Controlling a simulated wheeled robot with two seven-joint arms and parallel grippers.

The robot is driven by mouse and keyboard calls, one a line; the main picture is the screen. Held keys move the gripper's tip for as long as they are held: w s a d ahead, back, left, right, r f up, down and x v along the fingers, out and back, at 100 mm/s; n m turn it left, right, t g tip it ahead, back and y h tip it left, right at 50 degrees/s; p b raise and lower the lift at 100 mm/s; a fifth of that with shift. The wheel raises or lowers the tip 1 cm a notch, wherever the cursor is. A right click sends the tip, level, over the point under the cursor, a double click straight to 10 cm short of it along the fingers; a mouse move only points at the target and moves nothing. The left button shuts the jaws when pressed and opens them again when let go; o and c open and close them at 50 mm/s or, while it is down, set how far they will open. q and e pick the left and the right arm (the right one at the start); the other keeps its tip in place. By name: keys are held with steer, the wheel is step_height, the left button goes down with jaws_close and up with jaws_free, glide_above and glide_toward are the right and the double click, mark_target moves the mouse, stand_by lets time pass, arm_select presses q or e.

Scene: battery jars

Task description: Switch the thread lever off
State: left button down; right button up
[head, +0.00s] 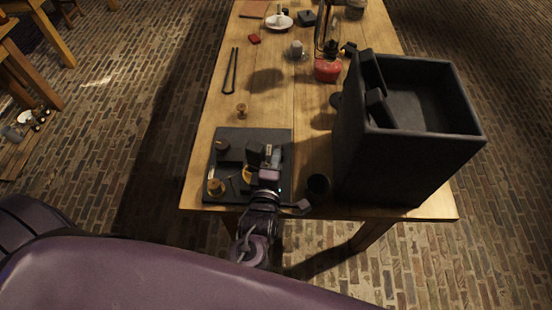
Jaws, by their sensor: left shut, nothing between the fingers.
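A dark square board (235,134) lies on the near left of the wooden table. It bears a dark round knob (222,146), a brass knob (215,187) and a yellow part (246,174) partly covered by my gripper. A thin lever-like piece (231,184) stands near the yellow part; I cannot tell for sure that it is the thread lever, nor which way it is set. My left gripper (262,153) is over the right half of the board, shut and empty, its hand hiding what lies beneath. I cannot tell whether it touches anything. My right gripper is out of view.
A tall black open box (405,160) stands close on the right. A small dark cup (318,187) stands between it and the board. Black tongs (231,70), a small brass piece (241,110) and a red container (327,70) lie farther back. The table's middle is mostly clear.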

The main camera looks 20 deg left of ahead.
arm_select(q)
steer(key=shift+w+a+r, duration=0.1)
steer(key=shift+w+r, duration=0.3)
steer(key=shift+r, duration=0.05)
steer(key=shift+f, duration=0.1)
steer(key=shift+s, duration=0.1)
steer(key=s+d+r+b, duration=0.1)
steer(key=s, duration=0.6)
steer(key=shift+s+b, duration=0.25)
steer(key=shift+b, duration=0.05)
steer(key=shift+d, duration=0.1)
